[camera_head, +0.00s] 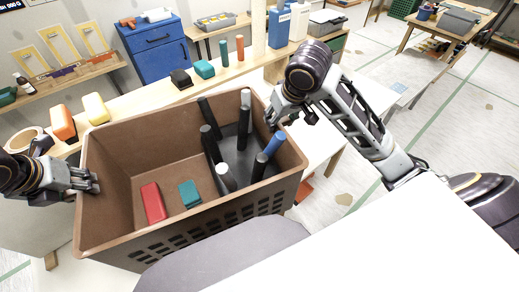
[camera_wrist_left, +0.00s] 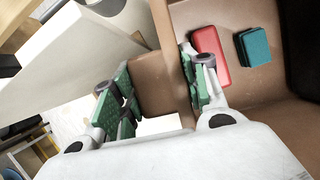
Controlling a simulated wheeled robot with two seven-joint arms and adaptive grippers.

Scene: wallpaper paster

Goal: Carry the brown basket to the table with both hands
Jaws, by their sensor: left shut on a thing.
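The brown basket (camera_head: 165,140) is in front of me, tilted in the head view. It holds a red block (camera_head: 153,203), a teal block (camera_head: 190,193) and a divided holder with several dark, grey and blue cylinders. My left gripper (camera_head: 92,181) is shut on the basket's left wall; in the left wrist view its fingers (camera_wrist_left: 160,88) lie on both sides of the wall (camera_wrist_left: 176,60). My right gripper (camera_head: 291,112) is at the basket's far right rim, with fingers on either side of it; its grip is unclear. A white tabletop (camera_head: 362,92) shows behind the right arm.
A long wooden bench (camera_head: 140,92) beyond the basket bears orange, yellow, teal and black blocks. A blue cabinet (camera_head: 160,55) and blue and white jugs (camera_head: 279,27) are behind. Open floor (camera_head: 440,110) lies to the right.

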